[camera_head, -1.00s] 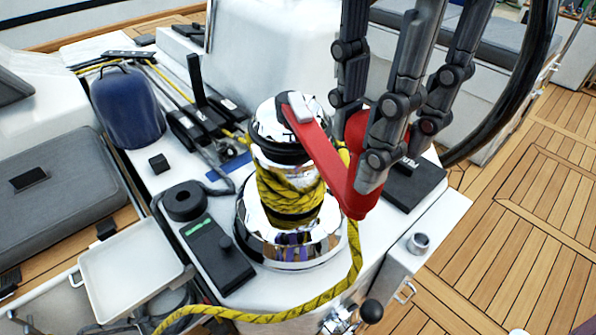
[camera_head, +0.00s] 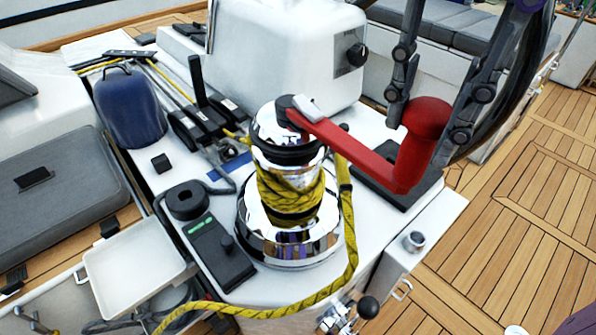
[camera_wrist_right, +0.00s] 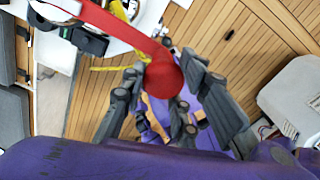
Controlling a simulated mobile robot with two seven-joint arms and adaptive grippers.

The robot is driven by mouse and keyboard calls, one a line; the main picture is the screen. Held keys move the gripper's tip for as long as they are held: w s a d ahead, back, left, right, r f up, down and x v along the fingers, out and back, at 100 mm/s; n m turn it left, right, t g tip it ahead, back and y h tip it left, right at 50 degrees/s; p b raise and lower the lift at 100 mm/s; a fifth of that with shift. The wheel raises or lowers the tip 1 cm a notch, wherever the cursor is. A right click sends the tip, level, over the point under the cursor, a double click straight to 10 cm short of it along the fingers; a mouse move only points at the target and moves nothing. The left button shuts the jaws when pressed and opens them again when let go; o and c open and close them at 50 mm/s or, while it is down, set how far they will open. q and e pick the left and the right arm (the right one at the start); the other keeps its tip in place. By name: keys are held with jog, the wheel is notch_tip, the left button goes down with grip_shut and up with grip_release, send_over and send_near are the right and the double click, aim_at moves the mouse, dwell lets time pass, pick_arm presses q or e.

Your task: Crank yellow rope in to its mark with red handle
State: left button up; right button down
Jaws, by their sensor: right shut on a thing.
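The red handle (camera_head: 372,153) sits on top of the chrome winch (camera_head: 282,235), its arm reaching right to an upright red grip (camera_head: 425,118). My right gripper (camera_head: 428,128) is shut on this grip, with dark fingers on both sides of it. The right wrist view shows the round end of the red handle (camera_wrist_right: 163,78) between the fingers. The yellow rope (camera_head: 291,188) wraps the winch drum in several turns. Its loose part (camera_head: 352,247) hangs at the right and curves along the front. A dark band (camera_head: 345,187) shows on this part. My left gripper is not in view.
A black control box (camera_head: 215,250) and a white tray (camera_head: 135,265) lie left of the winch. A blue bag (camera_head: 130,108) and black rope clutches (camera_head: 190,125) stand behind. A dark wheel rim is at the upper right. Wooden deck (camera_head: 520,230) lies open at the right.

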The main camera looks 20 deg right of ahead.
jog(key=shift+w+d+n, duration=0.25)
jog(key=shift+d+n, duration=0.25)
jog(key=shift+d, duration=0.25)
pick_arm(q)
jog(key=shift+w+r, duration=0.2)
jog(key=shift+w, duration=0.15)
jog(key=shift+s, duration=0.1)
pick_arm(e)
jog(key=shift+s+a, duration=0.1)
jog(key=shift+a, duration=0.2)
jog(key=a+m, duration=0.1)
jog(key=s+a+m, duration=0.1)
jog(key=a, duration=0.1)
jog(key=shift+a, duration=0.15)
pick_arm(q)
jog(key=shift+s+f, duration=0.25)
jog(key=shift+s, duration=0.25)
pick_arm(e)
jog(key=shift+s, duration=0.1)
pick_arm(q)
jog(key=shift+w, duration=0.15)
pick_arm(e)
jog(key=shift+a, duration=0.1)
